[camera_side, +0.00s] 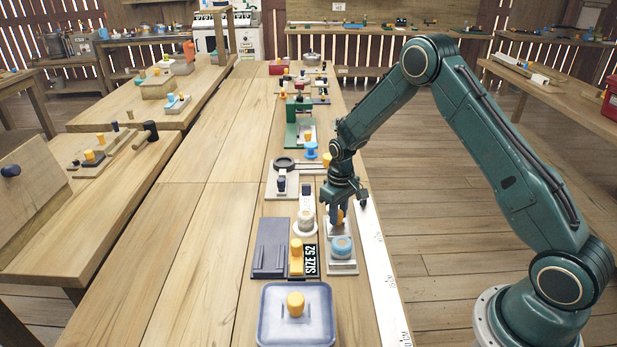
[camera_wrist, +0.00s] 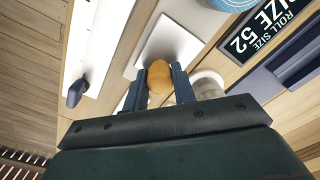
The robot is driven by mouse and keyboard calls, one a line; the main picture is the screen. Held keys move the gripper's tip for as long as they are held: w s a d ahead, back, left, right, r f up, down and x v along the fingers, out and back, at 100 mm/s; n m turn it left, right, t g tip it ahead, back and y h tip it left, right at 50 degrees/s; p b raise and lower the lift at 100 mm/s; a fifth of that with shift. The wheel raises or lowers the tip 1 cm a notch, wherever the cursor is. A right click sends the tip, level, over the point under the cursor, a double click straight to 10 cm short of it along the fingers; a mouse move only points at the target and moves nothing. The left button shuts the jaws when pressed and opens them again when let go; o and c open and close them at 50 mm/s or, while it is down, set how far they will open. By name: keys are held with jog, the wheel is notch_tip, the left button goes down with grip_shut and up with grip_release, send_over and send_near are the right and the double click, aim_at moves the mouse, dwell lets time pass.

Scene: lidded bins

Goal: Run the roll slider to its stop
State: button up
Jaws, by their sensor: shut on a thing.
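My gripper (camera_side: 340,209) points down over the right side of the long bench. In the wrist view its two dark fingers (camera_wrist: 163,80) are shut on an orange knob (camera_wrist: 160,84), one finger on each side. The knob shows only partly in the side view, between the fingers. It stands at the end of a pale plate (camera_wrist: 172,45); I cannot tell how it joins the plate. A blue roll (camera_side: 342,247) sits on the nearer part of that plate. A black "ROLL SIZE 52" sign (camera_wrist: 264,30) lies beside it. The slider's stop cannot be made out.
A white round piece (camera_side: 305,223) stands close left of my gripper. A yellow-knobbed block (camera_side: 296,258) and grey plate (camera_side: 271,249) lie farther left. A lidded bin (camera_side: 270,320) stands in front. A long white strip (camera_side: 383,280) runs along the right edge. The bench's left half is clear.

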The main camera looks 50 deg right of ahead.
jog(key=o, duration=1)
jog(key=shift+r, duration=0.15)
jog(key=shift+r, duration=6.75)
jog(key=shift+r, duration=0.1)
